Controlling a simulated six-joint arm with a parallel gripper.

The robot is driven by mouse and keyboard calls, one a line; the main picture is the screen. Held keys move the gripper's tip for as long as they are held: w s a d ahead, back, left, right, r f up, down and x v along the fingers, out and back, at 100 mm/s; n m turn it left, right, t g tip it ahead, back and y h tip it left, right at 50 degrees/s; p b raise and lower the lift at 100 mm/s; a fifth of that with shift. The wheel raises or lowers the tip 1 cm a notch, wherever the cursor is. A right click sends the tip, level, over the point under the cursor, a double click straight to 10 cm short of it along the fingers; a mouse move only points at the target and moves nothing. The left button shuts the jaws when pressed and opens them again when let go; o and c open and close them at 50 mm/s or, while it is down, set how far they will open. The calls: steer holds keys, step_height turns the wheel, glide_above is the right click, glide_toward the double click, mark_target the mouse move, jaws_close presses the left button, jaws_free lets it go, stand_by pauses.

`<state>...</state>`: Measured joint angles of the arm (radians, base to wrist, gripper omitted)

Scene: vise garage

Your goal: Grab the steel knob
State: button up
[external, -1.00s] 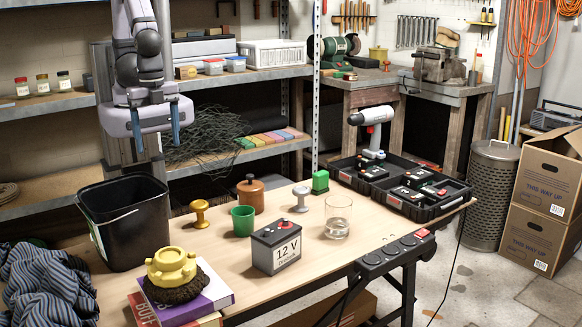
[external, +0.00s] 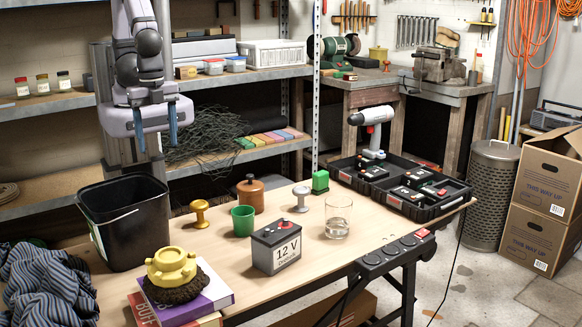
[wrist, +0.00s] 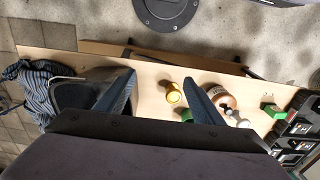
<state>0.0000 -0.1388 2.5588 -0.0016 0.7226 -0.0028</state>
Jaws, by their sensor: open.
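The steel knob (external: 301,197), small and silvery with a round top, stands upright on the wooden table beside the green block (external: 320,181). In the wrist view a small pale shape, probably the steel knob (wrist: 240,121), shows right of my right finger, partly hidden. My gripper (external: 156,146) is open and empty, pointing down high above the back left of the table, near the black bin. It is well to the left of the steel knob and apart from it. In the wrist view my gripper's (wrist: 160,80) two blue fingers are spread wide.
A brass knob (external: 200,212), green cup (external: 243,220), copper-brown pot (external: 250,195), 12 V battery (external: 276,247) and glass (external: 338,216) stand around the steel knob. A black bin (external: 125,222) stands at left. A black tool case (external: 400,190) lies at right. Shelves are behind.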

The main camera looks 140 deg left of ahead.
step_height(320, 180, up, 4)
steer(key=w+f+n+t+h+b, duration=0.2)
steer(key=w+f+n+h+b, duration=0.45)
steer(key=n, duration=0.65)
steer(key=w+a+r+n+t+h+b, duration=0.2)
steer(key=w+a+r+n+t+b, duration=0.1)
steer(key=w+a+n+t+b, duration=0.5)
steer(key=s+a+r+n+t+y+b, duration=0.2)
steer(key=a+n+t+y, duration=0.2)
steer(key=a+n, duration=0.65)
steer(key=s+a+r+n+t+y+b, duration=0.1)
steer(key=a+n+t+y, duration=0.35)
steer(key=a, duration=1.15)
glide_toward(301, 189)
steer(key=w, duration=0.2)
steer(key=shift+w+a+f+g, duration=0.2)
steer(key=shift+w+g, duration=0.05)
steer(key=shift+w, duration=0.05)
steer(key=shift+w+d+p, duration=0.15)
steer(key=shift+w+p, duration=0.3)
steer(key=shift+w, duration=3.25)
